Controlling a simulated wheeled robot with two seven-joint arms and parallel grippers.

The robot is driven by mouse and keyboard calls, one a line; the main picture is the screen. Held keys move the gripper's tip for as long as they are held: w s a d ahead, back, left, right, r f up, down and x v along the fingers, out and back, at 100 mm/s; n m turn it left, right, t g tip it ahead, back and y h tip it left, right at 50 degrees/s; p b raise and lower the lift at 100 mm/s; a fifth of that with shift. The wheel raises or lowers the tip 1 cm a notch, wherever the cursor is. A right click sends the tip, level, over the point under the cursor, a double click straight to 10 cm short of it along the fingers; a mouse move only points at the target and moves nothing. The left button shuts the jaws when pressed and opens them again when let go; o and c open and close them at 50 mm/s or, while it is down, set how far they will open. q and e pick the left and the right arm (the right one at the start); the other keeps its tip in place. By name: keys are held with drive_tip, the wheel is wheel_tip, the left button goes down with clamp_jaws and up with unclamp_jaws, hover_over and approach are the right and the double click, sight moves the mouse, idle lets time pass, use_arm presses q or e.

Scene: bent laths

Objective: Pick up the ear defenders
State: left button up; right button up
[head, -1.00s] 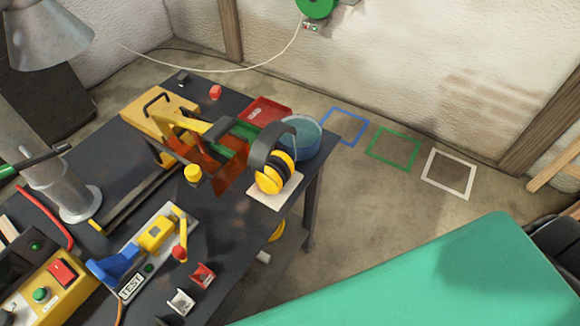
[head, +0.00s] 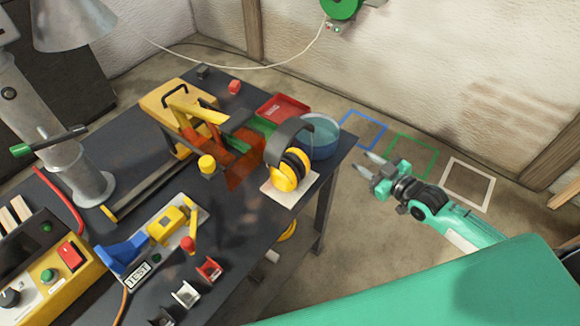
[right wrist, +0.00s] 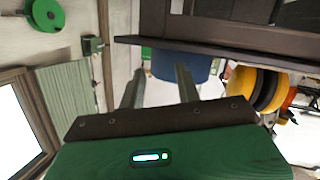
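The ear defenders, with yellow cups (head: 289,172) and a dark headband, stand on a pale square pad at the right edge of the dark bench. They also show at the right of the right wrist view (right wrist: 262,88). My right gripper (head: 368,163) is to the right of the ear defenders, past the bench edge, apart from them. In the right wrist view its two fingers (right wrist: 158,88) are spread with nothing between them. My left gripper is not in view.
A blue round tub (head: 321,137) stands just behind the ear defenders, near the bench corner. A red tray (head: 284,106) and a translucent orange guard (head: 243,168) are close by. A green surface (head: 430,293) fills the lower right. Coloured floor outlines lie beyond the bench.

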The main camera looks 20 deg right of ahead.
sight(299, 121)
drive_tip(key=s+a+r+n+y, duration=0.2)
drive_tip(key=a+r+y, duration=0.15)
drive_tip(key=r, duration=0.35)
drive_tip(key=s+a+r+n+y, duration=0.1)
drive_tip(key=s+a+r+y, duration=0.15)
drive_tip(key=a+r, duration=0.35)
drive_tip(key=shift+n+h, duration=0.3)
drive_tip(key=shift+h, duration=0.2)
drive_tip(key=p+x, duration=0.1)
drive_tip(key=x, duration=0.3)
drive_tip(key=p+x, duration=0.1)
drive_tip(key=x, duration=0.3)
drive_tip(key=r+p+x, duration=0.1)
drive_tip(key=x, duration=0.3)
drive_tip(key=shift+w+a+r, duration=0.1)
drive_tip(key=shift+w+a, duration=0.1)
drive_tip(key=shift+a, duration=0.1)
drive_tip(key=shift+w+a, duration=0.25)
drive_tip(key=shift+w, duration=0.05)
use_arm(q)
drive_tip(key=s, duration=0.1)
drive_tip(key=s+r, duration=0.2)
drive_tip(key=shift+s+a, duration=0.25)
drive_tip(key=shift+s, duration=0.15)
use_arm(e)
clamp_jaws()
